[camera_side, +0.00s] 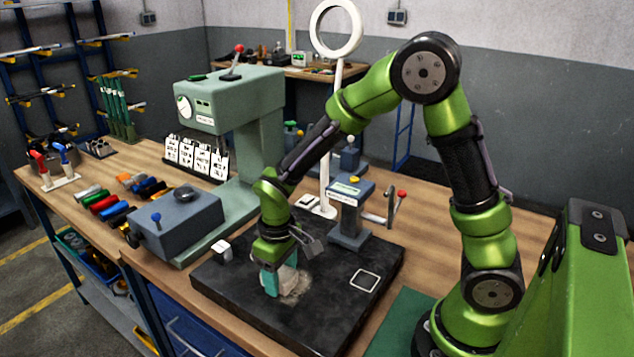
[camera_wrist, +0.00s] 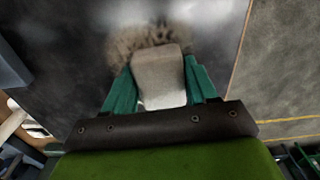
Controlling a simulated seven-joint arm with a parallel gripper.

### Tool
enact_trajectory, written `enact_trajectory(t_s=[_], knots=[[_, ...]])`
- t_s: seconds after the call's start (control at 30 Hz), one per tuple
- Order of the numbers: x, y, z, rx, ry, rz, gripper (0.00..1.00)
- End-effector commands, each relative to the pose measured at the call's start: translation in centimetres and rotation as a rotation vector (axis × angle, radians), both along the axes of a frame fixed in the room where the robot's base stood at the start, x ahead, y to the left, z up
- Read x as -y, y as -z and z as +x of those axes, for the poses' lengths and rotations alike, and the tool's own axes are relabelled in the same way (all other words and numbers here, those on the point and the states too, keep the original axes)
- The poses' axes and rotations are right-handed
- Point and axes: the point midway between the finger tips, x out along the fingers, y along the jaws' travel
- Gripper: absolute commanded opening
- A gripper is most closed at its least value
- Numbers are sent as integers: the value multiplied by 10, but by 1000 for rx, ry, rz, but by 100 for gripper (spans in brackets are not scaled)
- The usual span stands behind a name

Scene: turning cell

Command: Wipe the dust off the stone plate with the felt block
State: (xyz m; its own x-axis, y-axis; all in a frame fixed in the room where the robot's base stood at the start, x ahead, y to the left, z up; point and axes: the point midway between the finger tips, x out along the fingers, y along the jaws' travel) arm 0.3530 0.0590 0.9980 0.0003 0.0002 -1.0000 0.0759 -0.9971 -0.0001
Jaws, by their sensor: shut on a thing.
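The dark stone plate (camera_side: 335,315) lies on the wooden bench in front of my arm; its dark surface also fills much of the wrist view (camera_wrist: 60,70). A pale brownish dust patch (camera_side: 299,291) lies on it, showing in the wrist view (camera_wrist: 128,42) just beyond the fingertips. My gripper (camera_side: 280,281) points down at the plate beside the dust. In the wrist view its teal fingers (camera_wrist: 158,85) are shut on the pale grey felt block (camera_wrist: 158,72). The block's underside is hidden, so I cannot tell whether it touches the plate.
A white square outline (camera_side: 365,280) is marked on the plate's right part. A small white block (camera_side: 222,250) sits at its left edge. A grey-green machine (camera_side: 232,105), a blue-grey lever device (camera_side: 350,205) and a white ring lamp stand (camera_side: 327,150) stand behind. The plate's front is clear.

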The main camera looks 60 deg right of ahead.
Motion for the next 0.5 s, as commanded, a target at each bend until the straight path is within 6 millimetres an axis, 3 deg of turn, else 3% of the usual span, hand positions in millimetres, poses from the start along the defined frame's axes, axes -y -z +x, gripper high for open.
enact_trajectory(t_s=[0.5], knots=[[48,1,-1,-2,3,-1,29]])
